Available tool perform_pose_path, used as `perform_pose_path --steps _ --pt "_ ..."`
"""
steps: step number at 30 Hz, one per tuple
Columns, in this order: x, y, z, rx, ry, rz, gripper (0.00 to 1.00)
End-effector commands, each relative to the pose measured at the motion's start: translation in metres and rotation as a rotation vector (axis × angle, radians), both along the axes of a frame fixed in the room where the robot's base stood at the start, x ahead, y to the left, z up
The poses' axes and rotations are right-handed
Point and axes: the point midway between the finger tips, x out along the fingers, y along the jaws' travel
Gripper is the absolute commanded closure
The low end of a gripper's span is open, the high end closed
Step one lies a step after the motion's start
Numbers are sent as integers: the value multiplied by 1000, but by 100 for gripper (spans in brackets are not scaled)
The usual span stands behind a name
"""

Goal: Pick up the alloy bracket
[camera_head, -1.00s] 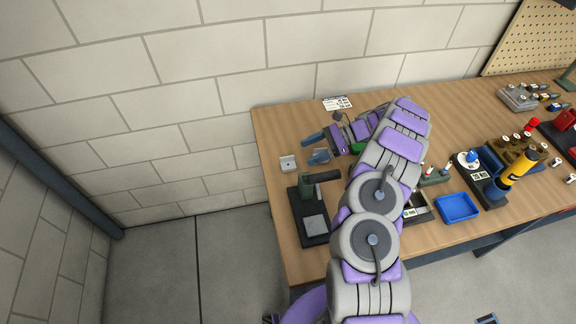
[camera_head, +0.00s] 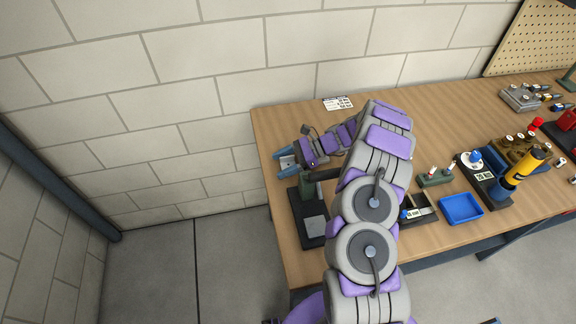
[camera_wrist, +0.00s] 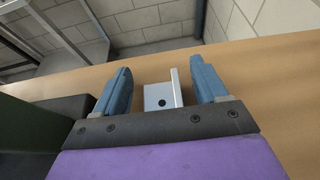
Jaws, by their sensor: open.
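The alloy bracket (camera_wrist: 160,96) is a small pale grey angle piece with a dark hole in its face and an upright flange on its right side. It stands on the wooden bench near the left edge. In the head view the bracket (camera_head: 288,162) shows between the blue fingers of my gripper (camera_head: 283,164). In the wrist view my gripper (camera_wrist: 160,88) is open, with one finger on each side of the bracket.
A dark stand with a green post (camera_head: 309,215) is close in front of my gripper; its dark bulk fills the wrist view's left side. A printed card (camera_head: 338,103) lies at the back. A blue tray (camera_head: 461,208) and other fixtures are to the right.

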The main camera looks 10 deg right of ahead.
Motion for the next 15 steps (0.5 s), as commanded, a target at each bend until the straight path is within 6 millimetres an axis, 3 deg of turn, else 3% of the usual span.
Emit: perform_pose_path --steps 5,15 --pt "0 0 1 0 0 -1 30" --pt "0 0 1 0 0 0 62"
